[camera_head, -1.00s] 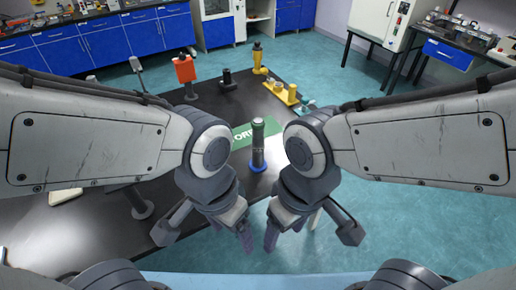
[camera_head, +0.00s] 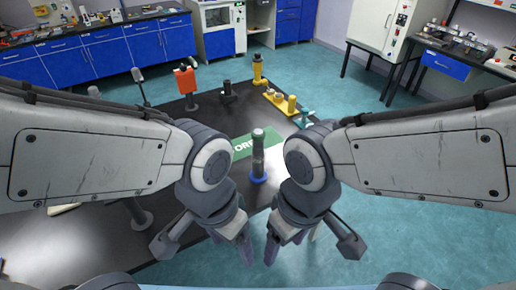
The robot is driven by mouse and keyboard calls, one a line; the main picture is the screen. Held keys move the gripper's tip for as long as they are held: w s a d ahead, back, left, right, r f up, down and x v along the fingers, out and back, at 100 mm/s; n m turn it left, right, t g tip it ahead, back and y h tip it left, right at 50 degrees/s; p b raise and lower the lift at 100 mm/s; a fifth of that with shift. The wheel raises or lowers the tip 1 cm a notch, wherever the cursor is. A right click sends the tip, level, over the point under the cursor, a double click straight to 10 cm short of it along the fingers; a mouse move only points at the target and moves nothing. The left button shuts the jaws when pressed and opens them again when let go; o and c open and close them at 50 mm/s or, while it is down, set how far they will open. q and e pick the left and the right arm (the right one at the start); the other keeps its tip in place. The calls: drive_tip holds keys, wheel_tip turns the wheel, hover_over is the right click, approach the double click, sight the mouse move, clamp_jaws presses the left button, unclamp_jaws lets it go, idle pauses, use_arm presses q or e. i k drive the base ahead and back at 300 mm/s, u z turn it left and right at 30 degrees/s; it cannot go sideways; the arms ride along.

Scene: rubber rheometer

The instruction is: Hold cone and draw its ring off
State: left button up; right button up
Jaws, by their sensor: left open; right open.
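A dark upright cone-like post (camera_head: 258,152) stands on the black table near its right edge, with a lighter grey top. A blue ring (camera_head: 258,179) shows around its foot. My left gripper (camera_head: 232,243) points down in front of the post, to its left, open and empty. My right gripper (camera_head: 285,243) points down in front of the post, to its right, open and empty. Both are apart from the post and ring.
A green lettered mat (camera_head: 243,147) lies behind the post. An orange block on a stand (camera_head: 186,80), a black fitting (camera_head: 228,91), a yellow fitting (camera_head: 259,72) and a yellow rack (camera_head: 281,102) stand farther back. The table's right edge is close to the post.

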sight(256, 138)
drive_tip(key=z, duration=2.8)
drive_tip(key=k, duration=1.25)
drive_tip(key=u, duration=2)
